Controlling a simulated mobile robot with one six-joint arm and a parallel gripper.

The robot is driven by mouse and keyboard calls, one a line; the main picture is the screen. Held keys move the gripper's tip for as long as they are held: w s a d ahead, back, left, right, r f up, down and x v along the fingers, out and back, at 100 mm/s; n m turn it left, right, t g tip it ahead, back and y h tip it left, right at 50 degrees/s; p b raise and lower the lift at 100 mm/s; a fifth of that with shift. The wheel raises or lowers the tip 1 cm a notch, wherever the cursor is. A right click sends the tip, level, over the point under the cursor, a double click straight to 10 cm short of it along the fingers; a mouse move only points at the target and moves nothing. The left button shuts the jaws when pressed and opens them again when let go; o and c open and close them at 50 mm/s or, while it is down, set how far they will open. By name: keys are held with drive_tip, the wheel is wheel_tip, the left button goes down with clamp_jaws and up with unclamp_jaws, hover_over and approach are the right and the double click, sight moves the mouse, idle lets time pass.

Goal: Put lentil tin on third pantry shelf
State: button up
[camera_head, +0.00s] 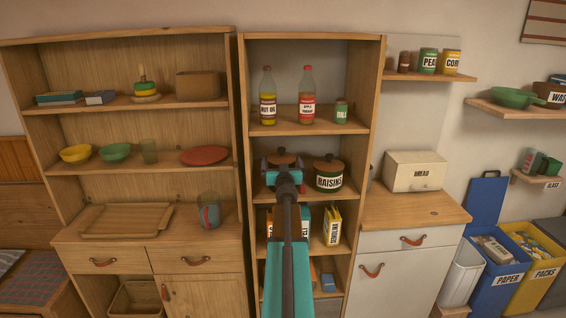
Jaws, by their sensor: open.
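My gripper (283,163) is open in front of the middle shelves of the pantry, its fingers spread and pointing into the shelf. A dark, brown-lidded container (283,155) shows directly behind it and is mostly hidden; I cannot tell whether the fingers touch it. No tin with a readable lentil label is in view. The pantry (377,110) is a tall open wooden unit. Its upper shelf (325,128) bears bottles and a small green tin (341,110). The shelf below (342,196) bears a dark jar marked RAISINS (329,175), right of my gripper.
A lower pantry shelf holds upright boxes, including a yellow one (333,225). A wall shelf (430,77) at right bears tins marked PEAS (428,62) and CORN (451,62). A bread box (415,171) stands on the counter (420,210). A wooden dresser (130,110) stands left of the pantry.

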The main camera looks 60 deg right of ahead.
drive_tip(key=v, duration=1.1)
drive_tip(key=shift+s+a+p, duration=0.15)
drive_tip(key=shift+a+p, duration=0.15)
drive_tip(key=shift+p, duration=0.05)
idle(0.8)
drive_tip(key=shift+s, duration=0.1)
